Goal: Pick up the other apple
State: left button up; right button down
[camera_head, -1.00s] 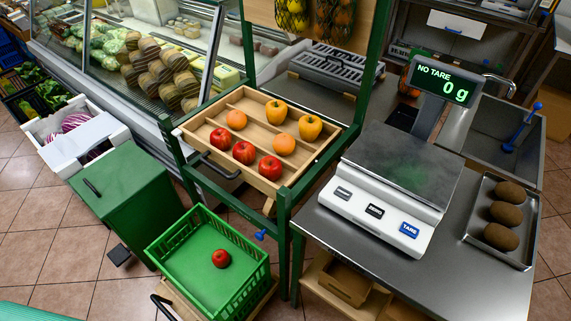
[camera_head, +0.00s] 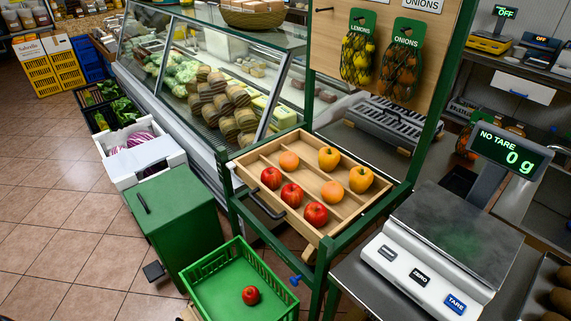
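A wooden divided tray (camera_head: 262,205) on a green stand holds three red apples in its front-left row: one at the left (camera_head: 271,178), one in the middle (camera_head: 292,195) and one at the right (camera_head: 315,214). Another red apple (camera_head: 250,295) lies alone on the bottom of the green plastic crate (camera_head: 200,273), below the tray. Neither of my grippers is in view.
A scale (camera_head: 450,240) reading 0 g stands at right. A green bin (camera_head: 175,225) stands left of the crate. Tiled floor at left is clear.

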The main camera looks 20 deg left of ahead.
aim_at(251, 294)
jog(key=u, duration=0.95)
